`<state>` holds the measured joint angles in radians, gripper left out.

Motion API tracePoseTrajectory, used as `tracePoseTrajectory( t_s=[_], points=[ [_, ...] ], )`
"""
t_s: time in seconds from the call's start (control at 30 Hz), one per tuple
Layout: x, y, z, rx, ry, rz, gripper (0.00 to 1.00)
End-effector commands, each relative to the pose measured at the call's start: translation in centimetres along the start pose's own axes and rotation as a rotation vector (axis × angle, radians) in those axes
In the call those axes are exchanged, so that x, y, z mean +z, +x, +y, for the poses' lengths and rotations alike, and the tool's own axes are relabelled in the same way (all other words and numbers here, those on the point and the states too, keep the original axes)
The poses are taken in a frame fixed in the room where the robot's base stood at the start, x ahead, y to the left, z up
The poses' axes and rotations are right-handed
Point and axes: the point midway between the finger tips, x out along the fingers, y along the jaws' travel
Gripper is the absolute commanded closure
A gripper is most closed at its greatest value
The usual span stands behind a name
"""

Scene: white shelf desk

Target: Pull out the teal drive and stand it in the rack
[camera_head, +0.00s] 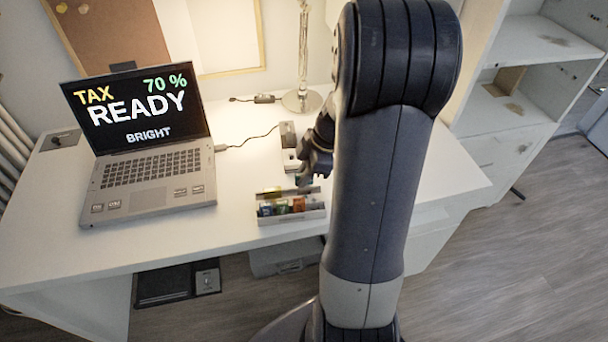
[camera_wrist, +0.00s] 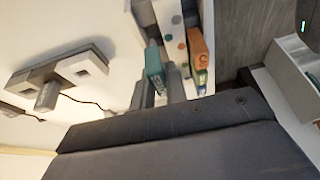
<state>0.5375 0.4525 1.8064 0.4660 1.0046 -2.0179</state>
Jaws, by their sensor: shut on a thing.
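The teal drive (camera_wrist: 154,70) stands out between the grey fingers of my gripper (camera_wrist: 158,90) in the wrist view; the fingers are shut on it. Beside it, to the right, are an orange drive (camera_wrist: 198,48) and a green-and-blue one (camera_wrist: 201,78). In the head view, my gripper (camera_head: 305,172) is low over the desk, just behind a grey rack (camera_head: 292,219) that holds several coloured drives. My arm and fingers hide most of the teal drive there. I cannot tell whether the teal drive touches the rack.
An open laptop (camera_head: 148,150) stands on the left of the desk. A lamp base (camera_head: 301,101) is at the back. The desk's front edge is close to the rack.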

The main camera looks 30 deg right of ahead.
Motion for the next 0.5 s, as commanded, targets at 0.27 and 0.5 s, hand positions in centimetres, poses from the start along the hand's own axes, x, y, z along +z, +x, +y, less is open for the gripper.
tracePoseTrajectory(
  t_s=[0.27,0.5],
  points=[
    [0.02,0.05,0.00,0.000,0.000,0.000,1.00],
    [0.23,0.56,-0.01,0.000,0.000,0.000,1.00]
  ],
)
